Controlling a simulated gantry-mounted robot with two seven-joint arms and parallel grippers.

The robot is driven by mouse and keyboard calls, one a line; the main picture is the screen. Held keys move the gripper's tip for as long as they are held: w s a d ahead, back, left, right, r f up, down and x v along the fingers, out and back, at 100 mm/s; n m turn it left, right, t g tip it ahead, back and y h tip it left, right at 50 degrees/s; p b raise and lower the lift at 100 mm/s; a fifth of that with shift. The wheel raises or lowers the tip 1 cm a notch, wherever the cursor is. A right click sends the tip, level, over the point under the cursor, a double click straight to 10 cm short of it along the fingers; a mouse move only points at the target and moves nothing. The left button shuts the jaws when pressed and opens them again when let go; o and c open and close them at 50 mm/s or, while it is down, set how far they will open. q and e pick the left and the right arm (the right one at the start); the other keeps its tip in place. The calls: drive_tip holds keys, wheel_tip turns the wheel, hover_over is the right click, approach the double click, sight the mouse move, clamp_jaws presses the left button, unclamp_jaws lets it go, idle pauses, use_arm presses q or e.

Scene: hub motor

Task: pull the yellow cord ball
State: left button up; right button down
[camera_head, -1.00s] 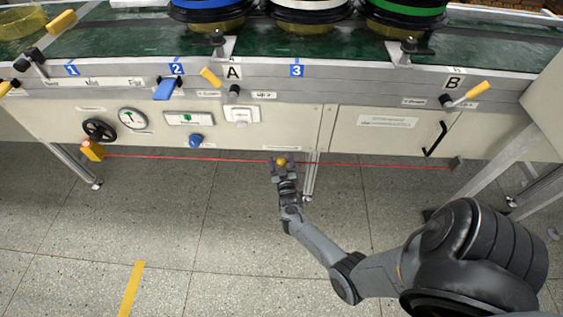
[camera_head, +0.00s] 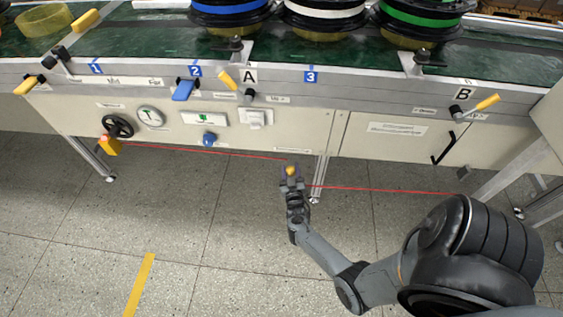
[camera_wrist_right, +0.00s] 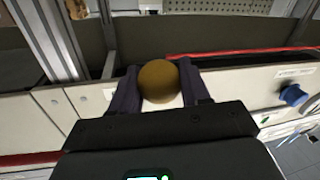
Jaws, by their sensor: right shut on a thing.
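The yellow cord ball (camera_head: 292,170) sits between the fingertips of my right gripper (camera_head: 292,176), below the front of the machine. In the right wrist view the ball (camera_wrist_right: 158,82) is between the two dark fingers, and my right gripper (camera_wrist_right: 160,88) is shut on it. The thin red cord (camera_head: 380,190) runs across the machine's lower front, to the left and right of the ball. Near the gripper its two stretches do not line up, and their join to the ball is hidden. My left gripper is not in view.
The machine's front panel (camera_head: 385,130) carries a handwheel (camera_head: 118,126), a blue knob (camera_head: 209,139) and a black handle (camera_head: 443,148). A table leg (camera_head: 319,180) stands just right of the gripper.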

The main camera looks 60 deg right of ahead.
drive_tip(key=shift+s+a, duration=0.2)
drive_tip(key=shift+a, duration=0.4)
drive_tip(key=shift+d, duration=0.1)
drive_tip(key=c, duration=0.7)
unclamp_jaws()
drive_tip(key=shift+w+d+r, duration=0.1)
drive_tip(key=shift+d, duration=0.15)
drive_tip(key=shift+c, duration=0.2)
drive_tip(key=shift+o, duration=0.9)
drive_tip(key=shift+a, duration=0.35)
drive_tip(key=shift+d, duration=0.1)
